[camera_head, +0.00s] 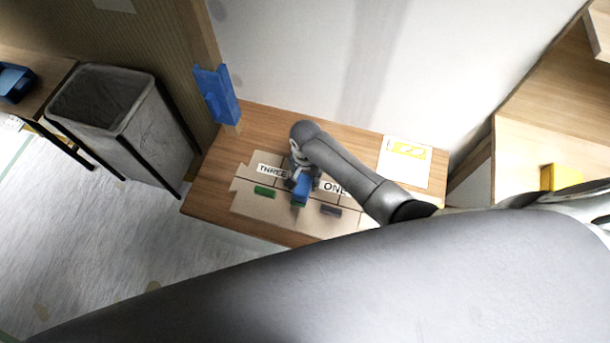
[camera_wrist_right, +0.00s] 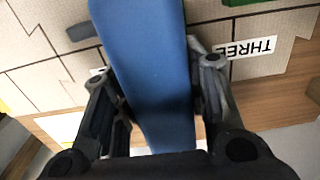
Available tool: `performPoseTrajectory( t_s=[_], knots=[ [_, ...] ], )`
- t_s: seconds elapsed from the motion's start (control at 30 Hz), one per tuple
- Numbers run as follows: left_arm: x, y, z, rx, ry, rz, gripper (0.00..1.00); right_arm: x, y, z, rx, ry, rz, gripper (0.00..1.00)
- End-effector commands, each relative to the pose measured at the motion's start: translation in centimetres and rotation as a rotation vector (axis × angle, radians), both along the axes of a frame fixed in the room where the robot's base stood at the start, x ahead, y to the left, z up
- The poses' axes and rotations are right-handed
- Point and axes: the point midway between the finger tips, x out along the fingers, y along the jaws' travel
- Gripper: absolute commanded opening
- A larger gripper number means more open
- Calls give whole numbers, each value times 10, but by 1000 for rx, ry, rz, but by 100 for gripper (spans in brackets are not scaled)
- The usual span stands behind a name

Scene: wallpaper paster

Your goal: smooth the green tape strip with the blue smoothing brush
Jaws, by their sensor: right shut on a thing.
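The blue smoothing brush (camera_head: 301,189) is held in my right gripper (camera_head: 300,178) above the beige panel (camera_head: 250,203), between the THREE and ONE labels. In the right wrist view the brush (camera_wrist_right: 150,60) fills the middle, with a finger of my right gripper (camera_wrist_right: 155,105) on each side. A green strip (camera_head: 264,191) lies on the panel left of the brush, below THREE. A small bit of green (camera_head: 297,204) shows at the brush's lower end; the brush hides the rest. I cannot tell whether the brush touches the panel. My left gripper is out of view.
A dark grey strip (camera_head: 330,210) lies right of the brush. The wooden table (camera_head: 205,190) carries the panel and a white sheet with yellow marks (camera_head: 405,158). A blue holder (camera_head: 217,95) is on the post behind. A grey bin (camera_head: 125,120) stands left.

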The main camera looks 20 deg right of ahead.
Motion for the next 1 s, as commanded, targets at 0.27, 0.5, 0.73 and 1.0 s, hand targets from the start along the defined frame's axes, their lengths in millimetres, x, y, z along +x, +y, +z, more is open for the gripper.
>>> performPoseTrajectory(
  t_s=[0.27, 0.5, 0.73, 1.0],
  knots=[
    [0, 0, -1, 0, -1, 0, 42, 0, 1, -11, 1, 0, 0, 16],
    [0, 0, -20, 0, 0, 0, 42, 0, 0, -41, 0, 0, 0, 16],
    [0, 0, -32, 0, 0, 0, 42, 0, 1, -60, 1, 0, 0, 16],
    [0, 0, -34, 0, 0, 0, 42, 1, 1, -65, 2, -1, 1, 16]
  ],
)
